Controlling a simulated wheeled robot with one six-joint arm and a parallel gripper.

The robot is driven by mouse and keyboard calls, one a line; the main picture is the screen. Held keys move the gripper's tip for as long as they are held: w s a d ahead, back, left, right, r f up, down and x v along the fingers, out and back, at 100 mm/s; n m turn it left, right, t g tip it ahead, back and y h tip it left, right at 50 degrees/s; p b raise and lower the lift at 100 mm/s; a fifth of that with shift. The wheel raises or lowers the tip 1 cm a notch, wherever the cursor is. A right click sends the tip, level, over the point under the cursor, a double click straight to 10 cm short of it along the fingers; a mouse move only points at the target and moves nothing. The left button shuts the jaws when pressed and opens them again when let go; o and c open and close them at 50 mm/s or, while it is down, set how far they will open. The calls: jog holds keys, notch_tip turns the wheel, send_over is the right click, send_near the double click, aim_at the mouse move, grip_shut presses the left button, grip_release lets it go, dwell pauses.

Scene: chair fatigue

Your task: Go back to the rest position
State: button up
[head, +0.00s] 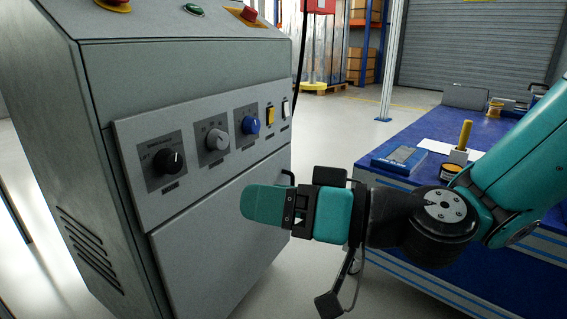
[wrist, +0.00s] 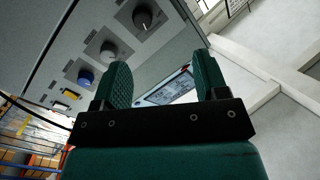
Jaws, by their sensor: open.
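My gripper (head: 262,204) is open and empty, with green fingers, in front of the lower panel of the grey control cabinet (head: 210,245). In the head view it points left and sits below the row of knobs; I cannot tell its exact gap to the cabinet. In the wrist view my gripper (wrist: 163,75) shows its two fingers apart with nothing between them. The cabinet's black knob (head: 168,161), grey knob (head: 217,140) and blue knob (head: 251,125) are visible. A yellow switch (head: 270,115) and a white switch (head: 286,108) are to their right.
A blue workbench (head: 412,143) stands at the right, behind my arm, with a yellow-handled tool (head: 464,135) and small items on it. Red and green buttons (head: 194,9) are on the cabinet top. Open floor (head: 335,140) lies between cabinet and bench.

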jog(key=s+d+r+n+g+h+p, duration=0.2)
jog(key=s+r+n+g+h+p, duration=0.15)
jog(key=s+r+p, duration=0.2)
jog(key=s+d+r+m+g+h+p, duration=0.1)
jog(key=s+d+r+m+h+p, duration=0.2)
jog(key=d+h+p, duration=0.35)
jog(key=s+d+r+m+g+h+p, duration=0.1)
jog(key=s+d+r+m+h+p, duration=0.15)
jog(key=d, duration=0.65)
notch_tip(320, 180, up, 36)
jog(key=p, duration=3.7)
jog(key=shift+w+a, duration=0.25)
jog(key=shift+r, duration=0.1)
